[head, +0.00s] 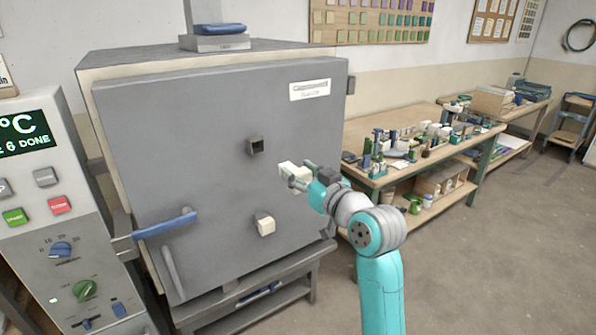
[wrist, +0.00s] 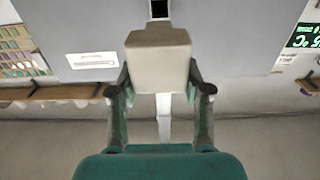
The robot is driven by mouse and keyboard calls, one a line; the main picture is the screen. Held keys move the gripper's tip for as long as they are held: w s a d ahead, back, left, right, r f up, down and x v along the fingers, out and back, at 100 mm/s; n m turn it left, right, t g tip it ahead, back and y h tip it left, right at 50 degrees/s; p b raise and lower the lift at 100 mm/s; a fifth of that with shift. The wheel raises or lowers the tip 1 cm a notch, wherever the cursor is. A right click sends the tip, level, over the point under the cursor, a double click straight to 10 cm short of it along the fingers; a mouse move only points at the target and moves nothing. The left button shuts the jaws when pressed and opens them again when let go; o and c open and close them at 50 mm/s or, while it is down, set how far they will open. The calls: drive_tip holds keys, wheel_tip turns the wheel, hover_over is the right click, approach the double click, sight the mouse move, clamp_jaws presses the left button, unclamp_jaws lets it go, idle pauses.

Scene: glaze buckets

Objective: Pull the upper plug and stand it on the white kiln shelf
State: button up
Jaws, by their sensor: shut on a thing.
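The upper plug (head: 291,170) is a cream block held in my gripper (head: 298,179), out in front of the grey kiln door. In the wrist view the same plug (wrist: 158,60) sits between the two fingers of my gripper (wrist: 160,88), which are shut on its sides. The upper hole (head: 256,146) in the door is open and dark, and it also shows in the wrist view (wrist: 159,9) just past the plug. The lower plug (head: 265,224) is seated in the door below. I cannot make out the white kiln shelf with certainty.
The kiln door (head: 200,130) has a blue handle (head: 166,223) low on its left. A control panel (head: 45,190) stands at the left. A wooden workbench (head: 425,160) at the right is crowded with small items. Open floor (head: 480,260) lies at the lower right.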

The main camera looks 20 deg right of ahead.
drive_tip(key=shift+v, duration=3.65)
drive_tip(key=shift+r, duration=0.1)
drive_tip(key=w+d+f+m+h, duration=0.2)
drive_tip(key=f+h, duration=0.1)
drive_tip(key=f, duration=1.2)
drive_tip(key=w+d+f+m+h, duration=0.1)
drive_tip(key=w+f+m+h, duration=0.15)
drive_tip(key=f, duration=1.35)
drive_tip(key=s+a+f, duration=0.1)
drive_tip(key=s+f, duration=0.6)
drive_tip(key=f, duration=0.5)
drive_tip(key=s+a+f, duration=0.2)
drive_tip(key=s+f, duration=0.6)
drive_tip(key=f, duration=0.3)
drive_tip(key=shift+f+n+t, duration=0.4)
drive_tip(key=shift+n, duration=0.05)
drive_tip(key=shift+s, duration=0.15)
